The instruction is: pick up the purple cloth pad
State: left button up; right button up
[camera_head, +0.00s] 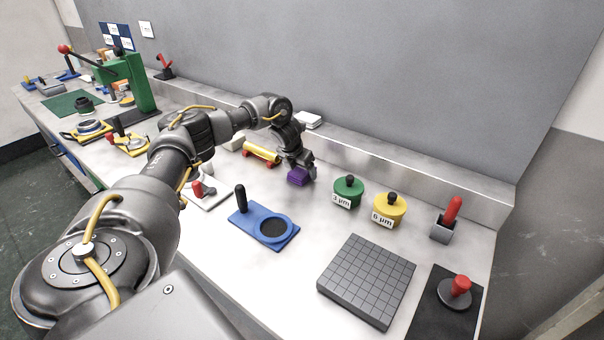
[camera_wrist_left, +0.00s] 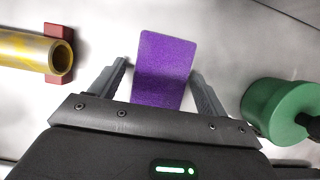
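The purple cloth pad (camera_head: 299,177) lies on the light bench top, below my left gripper in the head view. In the left wrist view the pad (camera_wrist_left: 165,70) is a flat purple rectangle reaching between the two fingers. My left gripper (camera_head: 301,172) points down over it, and its fingers (camera_wrist_left: 162,80) are spread, one on each side of the pad with gaps visible. I cannot tell the exact height of the fingertips above the bench. My right gripper is not in view.
A yellow tube (camera_head: 262,152) on red supports is left of the pad; a green lidded pot (camera_head: 348,188) and yellow pot (camera_head: 389,209) are to its right. A blue plate (camera_head: 288,238) and dark grooved block (camera_head: 367,281) lie nearer. The wall ledge runs behind.

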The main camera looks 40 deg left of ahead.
pick_arm(q)
jog(key=c, duration=0.8)
